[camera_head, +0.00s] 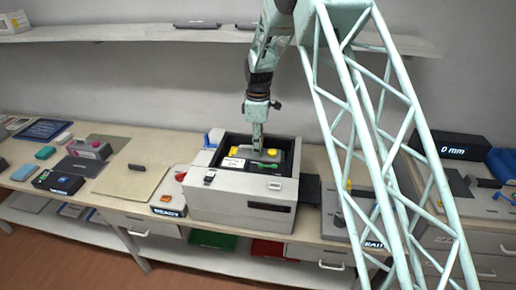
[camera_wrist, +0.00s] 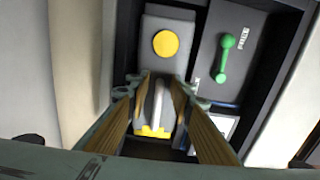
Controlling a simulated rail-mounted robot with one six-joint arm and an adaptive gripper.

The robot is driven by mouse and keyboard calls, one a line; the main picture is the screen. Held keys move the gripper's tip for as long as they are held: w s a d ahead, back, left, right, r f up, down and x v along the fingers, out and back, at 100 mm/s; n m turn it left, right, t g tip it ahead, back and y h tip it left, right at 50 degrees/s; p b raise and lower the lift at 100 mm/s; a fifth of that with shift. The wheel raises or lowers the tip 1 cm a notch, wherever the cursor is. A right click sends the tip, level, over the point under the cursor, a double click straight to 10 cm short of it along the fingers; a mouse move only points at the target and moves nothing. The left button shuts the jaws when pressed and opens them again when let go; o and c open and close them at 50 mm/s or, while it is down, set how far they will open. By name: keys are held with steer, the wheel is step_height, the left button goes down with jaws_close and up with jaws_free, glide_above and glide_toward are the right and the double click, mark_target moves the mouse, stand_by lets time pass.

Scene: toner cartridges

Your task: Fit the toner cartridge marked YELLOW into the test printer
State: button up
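The grey toner cartridge with a yellow round mark (camera_wrist: 165,43) lies in the open bay of the test printer (camera_head: 240,206); in the head view its yellow mark (camera_head: 272,152) shows beside my gripper (camera_head: 257,147). In the wrist view my gripper (camera_wrist: 162,80) has its two fingers on either side of the cartridge's pale upright handle. Whether the pads touch the handle is unclear. Any lettering on the cartridge is not readable. A green lever (camera_wrist: 227,57) stands beside the cartridge on the printer, next to a label that seems to read FREE. The cartridge's underside is hidden.
A small box with a READY display (camera_head: 168,205) stands left of the printer. A cartridge with a pink mark (camera_head: 90,148) lies farther left. A dark block showing 0 mm (camera_head: 458,147) is at the right, partly behind my arm.

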steer(key=shift+r, duration=0.1)
step_height(320, 180, up, 12)
stand_by(1.0)
steer(key=shift+r, duration=0.1)
stand_by(0.8)
